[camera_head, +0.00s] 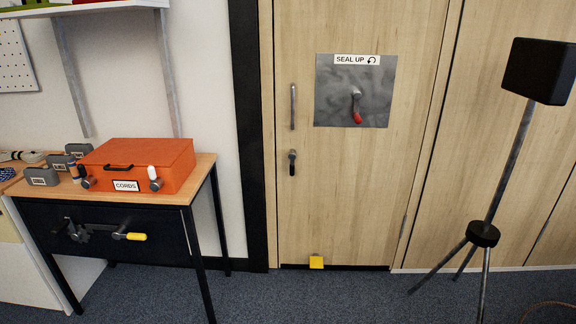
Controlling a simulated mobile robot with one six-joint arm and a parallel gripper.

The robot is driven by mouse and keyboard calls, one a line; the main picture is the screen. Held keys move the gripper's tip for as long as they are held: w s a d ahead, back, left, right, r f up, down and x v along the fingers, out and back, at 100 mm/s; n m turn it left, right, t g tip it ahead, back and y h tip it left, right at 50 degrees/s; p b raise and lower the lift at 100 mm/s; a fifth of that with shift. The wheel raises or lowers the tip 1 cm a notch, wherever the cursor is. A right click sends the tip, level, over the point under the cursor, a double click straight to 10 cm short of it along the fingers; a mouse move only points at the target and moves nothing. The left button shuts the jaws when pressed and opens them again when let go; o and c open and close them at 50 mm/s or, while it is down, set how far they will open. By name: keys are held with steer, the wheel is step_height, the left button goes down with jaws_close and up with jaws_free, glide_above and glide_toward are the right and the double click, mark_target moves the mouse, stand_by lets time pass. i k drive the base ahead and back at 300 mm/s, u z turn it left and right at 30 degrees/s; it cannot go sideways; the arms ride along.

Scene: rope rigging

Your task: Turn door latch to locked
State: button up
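A light wooden door (340,200) stands in the middle of the head view and looks closed. A grey metal plate (335,105) is fixed on its upper part. On the plate sits a latch handle (357,107) with a red tip, hanging nearly straight down. A white "SEAL UP" label (357,60) with a curved arrow is above the latch. Left of the plate is a vertical pull bar (293,106), and below it a small dark lever handle (292,162). My gripper is not in view.
A table (205,175) at left bears an orange "CORDS" case (140,165) and small grey boxes (42,177). A clamp with a yellow-tipped handle (136,236) is on its front. A yellow wedge (316,262) sits at the door's foot. A tripod (483,235) stands right. Carpet before the door is clear.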

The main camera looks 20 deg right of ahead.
mark_target(293, 153)
steer(key=u, duration=0.2)
steer(key=i, duration=0.65)
steer(key=u, duration=0.65)
steer(key=i, duration=0.4)
steer(key=u, duration=0.2)
